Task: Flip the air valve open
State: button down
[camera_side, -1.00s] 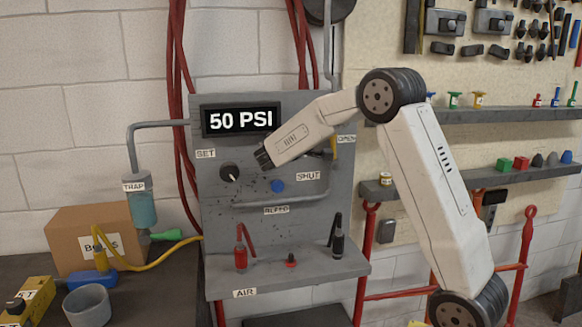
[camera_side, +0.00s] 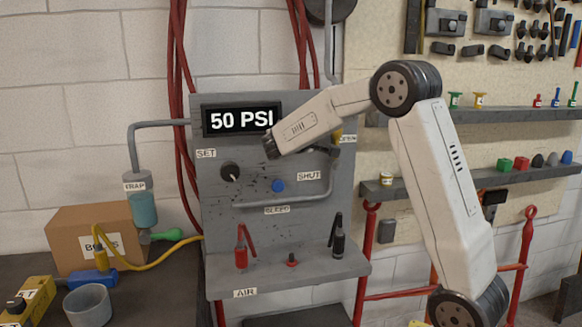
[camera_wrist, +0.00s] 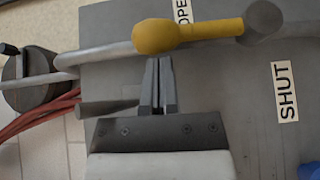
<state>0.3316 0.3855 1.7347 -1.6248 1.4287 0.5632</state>
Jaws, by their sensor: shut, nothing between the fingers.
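The air valve has a yellow lever (camera_wrist: 190,34) in the wrist view. It runs from a grey round pivot (camera_wrist: 264,20) to a fat yellow end close to the OPEN label (camera_wrist: 182,10), roughly along the grey pipe. The SHUT label (camera_wrist: 286,92) lies apart from it. In the side view only a bit of yellow (camera_side: 337,134) shows beside the OPEN label, behind my arm. My gripper (camera_wrist: 160,62) is shut and empty. Its fingertips are right at the lever's fat end; I cannot tell whether they touch. In the side view my arm covers much of the gripper.
The grey panel carries a 50 PSI display (camera_side: 240,121), a black SET knob (camera_side: 230,171), a blue button (camera_side: 278,186) and a bent pipe. Red (camera_side: 241,256) and black (camera_side: 338,242) fittings stand on its lower ledge. Shelves (camera_side: 480,179) are at right.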

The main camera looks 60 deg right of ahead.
jog(key=shift+w+a, duration=1)
jog(key=shift+a, duration=3.95)
jog(key=s+a+f+n+t+y, duration=0.1)
jog(key=s+a+f+n+y, duration=0.2)
jog(key=f, duration=0.5)
jog(key=s+a+f+n+t+y, duration=0.1)
jog(key=s+a+f+y, duration=0.2)
jog(key=a+f+y, duration=0.4)
jog(key=s+a+f+m+t+y, duration=0.1)
jog(key=s+a+f+y, duration=0.2)
jog(key=s+a+f, duration=0.1)
jog(key=s+a+f+t+y, duration=0.2)
jog(key=s+a+f+y, duration=0.1)
jog(key=a+f, duration=0.3)
jog(key=shift+s+a+m+t+y, duration=0.35)
jog(key=shift+a+y, duration=0.35)
jog(key=shift+a, duration=0.4)
